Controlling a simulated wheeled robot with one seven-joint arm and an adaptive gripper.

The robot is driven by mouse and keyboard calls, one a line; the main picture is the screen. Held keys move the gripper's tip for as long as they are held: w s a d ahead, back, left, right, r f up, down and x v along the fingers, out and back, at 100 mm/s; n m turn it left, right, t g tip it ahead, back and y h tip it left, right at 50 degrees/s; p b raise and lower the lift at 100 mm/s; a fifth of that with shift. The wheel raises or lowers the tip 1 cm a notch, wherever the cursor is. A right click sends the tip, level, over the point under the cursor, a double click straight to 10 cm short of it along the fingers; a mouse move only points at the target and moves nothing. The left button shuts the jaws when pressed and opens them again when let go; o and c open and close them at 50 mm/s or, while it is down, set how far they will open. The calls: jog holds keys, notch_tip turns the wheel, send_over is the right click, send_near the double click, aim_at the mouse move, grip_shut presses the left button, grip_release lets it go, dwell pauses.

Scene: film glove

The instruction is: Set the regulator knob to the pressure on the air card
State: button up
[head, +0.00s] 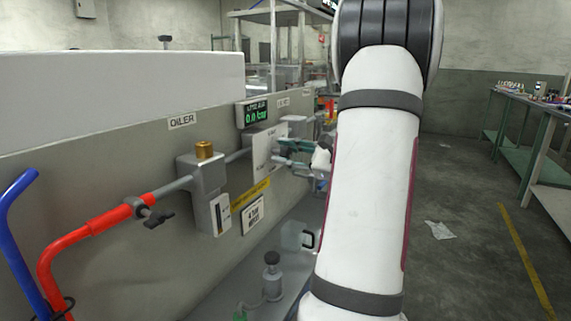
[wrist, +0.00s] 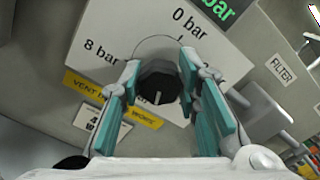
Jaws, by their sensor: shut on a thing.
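The black regulator knob (wrist: 158,80) sits on a white dial plate (wrist: 110,28) marked 0 bar at the upper right and 8 bar at the left in the wrist view. A short pale line shows on its lower part. My gripper (wrist: 160,72) is shut on the knob, its teal fingers on either side. In the head view my gripper (head: 296,151) is at the regulator plate (head: 263,152), and the knob is hidden. The green display (head: 252,113) reads 0.0 bar. The air card (head: 253,215) hangs below a yellow label; it seems to begin with 4.
The oiler (head: 207,178) with its brass cap stands left of the regulator. A red hose (head: 95,228) with a black valve handle joins its pipe. The filter (wrist: 258,105) is beside the regulator. A bottle (head: 272,275) stands below. The floor at right is mostly clear.

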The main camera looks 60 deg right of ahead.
jog(key=n+b, duration=0.1)
jog(key=b, duration=0.1)
jog(key=n+b, duration=0.2)
jog(key=shift+f+n, duration=0.25)
jog(key=shift+n, duration=0.05)
jog(key=n+b, duration=0.3)
jog(key=b, duration=0.1)
jog(key=shift+r+n, duration=0.1)
jog(key=shift+n, duration=0.2)
jog(key=o, duration=1.2)
jog(key=shift+r, duration=0.1)
jog(key=shift+s, duration=0.1)
jog(key=s, duration=0.8)
jog(key=s+d, duration=0.1)
jog(key=s, duration=0.2)
jog(key=shift+s, duration=0.4)
